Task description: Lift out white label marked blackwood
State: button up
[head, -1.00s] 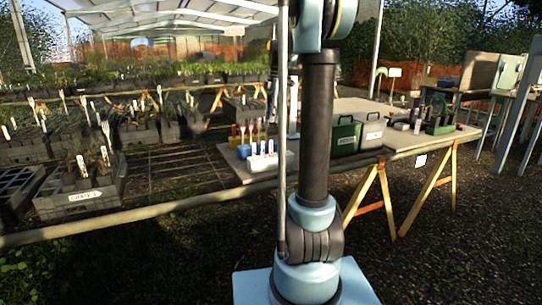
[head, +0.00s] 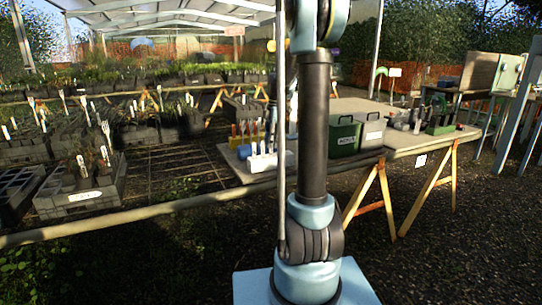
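Several white labels stand upright in view, but none can be read as blackwood. Some stand in a white block (head: 262,163) on the near left corner of the table. Others stick up from the plant crates, such as a white label (head: 82,166) in the near grey crate (head: 75,204) and a tall pale one (head: 106,132) behind it. The crate's front bears a white tag (head: 85,196), too small to read. My gripper is outside the picture; only my arm shows, rising through the middle and hiding part of the table.
The trestle table (head: 350,104) carries green and grey boxes (head: 345,137), several upright coloured-handled tools (head: 250,132) and dark items at its right. A pale rail (head: 150,214) runs along the bench's near edge. Open mesh (head: 175,168) lies between crates and table. Gravel in front is clear.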

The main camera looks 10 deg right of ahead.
jog(key=shift+f, duration=0.25)
grip_shut()
